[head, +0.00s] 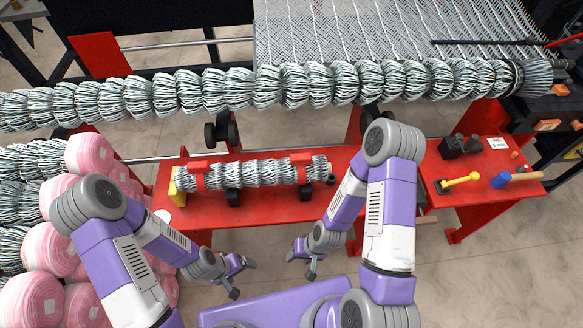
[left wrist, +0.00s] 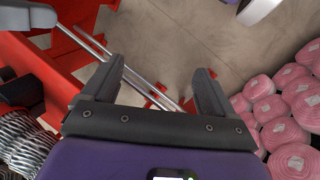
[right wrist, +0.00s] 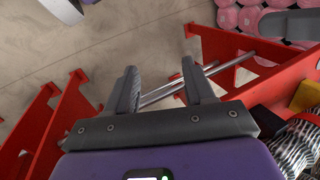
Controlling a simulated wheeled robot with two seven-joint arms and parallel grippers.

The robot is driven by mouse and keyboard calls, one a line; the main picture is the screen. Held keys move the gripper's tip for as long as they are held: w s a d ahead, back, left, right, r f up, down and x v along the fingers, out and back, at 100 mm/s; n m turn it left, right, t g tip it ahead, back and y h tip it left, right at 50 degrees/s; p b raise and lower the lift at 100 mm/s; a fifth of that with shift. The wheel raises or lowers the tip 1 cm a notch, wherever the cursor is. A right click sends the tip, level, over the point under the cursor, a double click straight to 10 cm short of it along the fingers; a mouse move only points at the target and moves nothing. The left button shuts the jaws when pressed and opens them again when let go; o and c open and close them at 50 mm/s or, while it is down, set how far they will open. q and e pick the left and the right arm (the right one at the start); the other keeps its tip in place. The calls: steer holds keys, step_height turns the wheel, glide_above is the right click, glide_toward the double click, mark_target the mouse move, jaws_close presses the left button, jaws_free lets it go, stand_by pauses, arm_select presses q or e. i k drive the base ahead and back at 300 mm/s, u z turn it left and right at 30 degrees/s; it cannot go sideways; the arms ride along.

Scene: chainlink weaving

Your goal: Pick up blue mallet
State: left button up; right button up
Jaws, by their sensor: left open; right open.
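The blue mallet (head: 502,180) lies on the red side table at the right of the head view. Its blue head is at the left and its tan handle points right. My right gripper (head: 302,262) is open and empty, low in the middle of the head view, well to the left of the mallet. Its open fingers (right wrist: 160,88) also show in the right wrist view. My left gripper (head: 243,277) is open and empty further left, and its fingers (left wrist: 155,90) show in the left wrist view. Neither wrist view shows the mallet.
A yellow hammer (head: 462,181) lies left of the mallet, below a dark device (head: 460,146). The red bench (head: 270,208) carries a clamped wire roll (head: 265,173). Pink rolls (head: 45,252) are stacked at the left. A long wire coil (head: 310,83) spans the back.

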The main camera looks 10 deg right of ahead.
mark_target(504, 177)
steer(key=k, duration=1.15)
steer(key=z, duration=0.8)
steer(key=i, duration=1.4)
steer(key=z, duration=1.45)
steer(key=k, duration=0.6)
steer(key=z, duration=0.2)
